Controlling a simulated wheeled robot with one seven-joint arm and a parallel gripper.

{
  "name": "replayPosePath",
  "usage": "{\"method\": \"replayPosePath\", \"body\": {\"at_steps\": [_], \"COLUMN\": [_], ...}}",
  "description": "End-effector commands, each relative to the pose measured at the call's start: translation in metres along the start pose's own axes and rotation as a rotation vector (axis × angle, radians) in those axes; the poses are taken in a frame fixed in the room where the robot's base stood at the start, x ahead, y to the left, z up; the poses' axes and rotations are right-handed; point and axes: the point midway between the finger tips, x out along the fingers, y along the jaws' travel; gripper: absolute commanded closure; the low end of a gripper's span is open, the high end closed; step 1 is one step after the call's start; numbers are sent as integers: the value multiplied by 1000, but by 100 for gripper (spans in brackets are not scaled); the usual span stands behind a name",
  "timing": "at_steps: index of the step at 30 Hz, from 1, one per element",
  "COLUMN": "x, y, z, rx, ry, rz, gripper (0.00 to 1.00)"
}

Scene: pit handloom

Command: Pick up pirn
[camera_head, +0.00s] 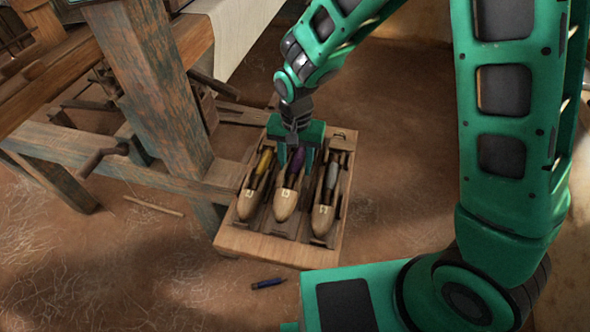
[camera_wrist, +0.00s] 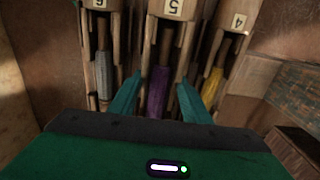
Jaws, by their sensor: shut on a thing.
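My gripper (camera_head: 296,160) reaches down into a wooden tray (camera_head: 262,247), its fingers on both sides of the middle wooden shuttle (camera_head: 286,203), shut on it. This shuttle is marked 5 in the wrist view (camera_wrist: 172,8). A purple pirn (camera_head: 297,159) lies in the shuttle; in the wrist view the purple pirn (camera_wrist: 158,97) shows between the fingers, with gaps beside it. A yellow pirn (camera_head: 263,163) and a grey pirn (camera_head: 332,174) lie in the shuttles on either side.
The tray stands on the earthen floor, close to the loom's wooden post (camera_head: 160,95) and lower rail (camera_head: 85,147). A thin stick (camera_head: 153,206) lies on the floor at left. The floor right of the tray is clear.

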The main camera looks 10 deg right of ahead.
Motion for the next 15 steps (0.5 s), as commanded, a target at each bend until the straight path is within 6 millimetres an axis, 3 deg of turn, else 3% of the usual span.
{"method": "replayPosePath", "body": {"at_steps": [8, 15], "x": [32, 33], "y": [0, 0], "z": [1, 1], "rx": [-1, 0], "ry": [-1, 0], "rz": [1, 0], "gripper": [86, 86]}}
